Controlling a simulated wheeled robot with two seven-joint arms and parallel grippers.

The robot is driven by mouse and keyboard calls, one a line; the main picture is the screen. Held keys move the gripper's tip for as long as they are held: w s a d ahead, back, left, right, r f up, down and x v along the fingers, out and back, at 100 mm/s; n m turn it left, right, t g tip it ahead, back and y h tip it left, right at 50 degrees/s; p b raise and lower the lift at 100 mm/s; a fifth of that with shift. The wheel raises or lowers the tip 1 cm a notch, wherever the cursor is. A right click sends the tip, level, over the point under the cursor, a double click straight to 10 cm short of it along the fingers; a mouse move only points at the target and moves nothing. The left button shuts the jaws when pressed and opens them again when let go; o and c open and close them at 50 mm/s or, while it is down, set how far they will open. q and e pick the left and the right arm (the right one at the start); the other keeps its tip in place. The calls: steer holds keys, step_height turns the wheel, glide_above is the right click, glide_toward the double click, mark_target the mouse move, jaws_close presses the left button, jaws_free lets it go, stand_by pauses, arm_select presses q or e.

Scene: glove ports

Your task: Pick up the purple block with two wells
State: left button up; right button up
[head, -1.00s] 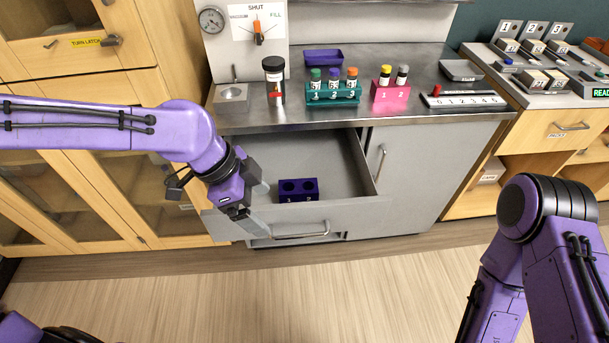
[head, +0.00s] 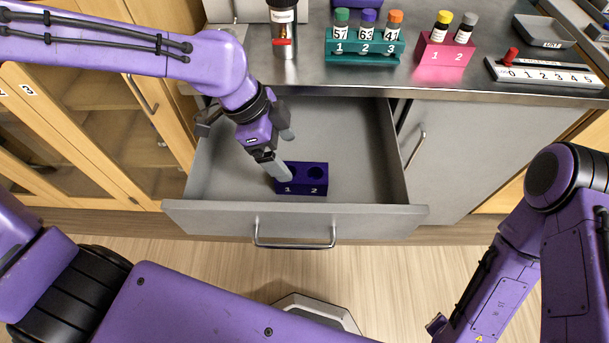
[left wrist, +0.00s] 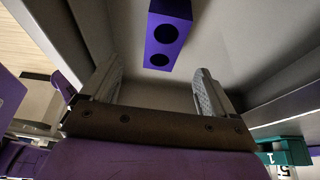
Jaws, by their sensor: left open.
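The purple block with two wells (head: 302,188) lies on the floor of the open drawer, its wells facing up and the numbers 1 and 2 on its front. My left gripper (head: 286,155) is open and empty, reaching into the drawer at the block's left end. One finger overlaps the block's left well in the head view; I cannot tell whether it touches. In the left wrist view the block (left wrist: 153,35) lies beyond the open fingertips (left wrist: 157,78), roughly between them, with both wells showing.
The drawer (head: 365,165) has walls on all sides and a front handle (head: 295,243); it holds only the block. Above it, the counter carries a teal rack (head: 365,48), a pink rack (head: 446,50), a dark canister (head: 284,30) and a numbered strip (head: 545,75).

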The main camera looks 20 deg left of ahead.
mark_target(300, 172)
arm_select(q)
steer(key=b+x, duration=0.2)
steer(key=x, duration=0.2)
steer(key=shift+d+f, duration=0.1)
steer(key=shift+f, duration=0.2)
steer(key=x, duration=0.2)
steer(key=b+x, duration=0.1)
steer(key=x, duration=0.2)
steer(key=shift+w+f+b, duration=0.25)
steer(key=shift+f+b, duration=0.05)
steer(key=shift+f, duration=0.05)
steer(key=shift+s+r, duration=0.1)
steer(key=shift+c, duration=1.3)
steer(key=c, duration=1.3)
arm_select(e)
step_height(300, 172, down, 4)
steer(key=shift+s+f, duration=0.1)
steer(key=shift+f, duration=0.15)
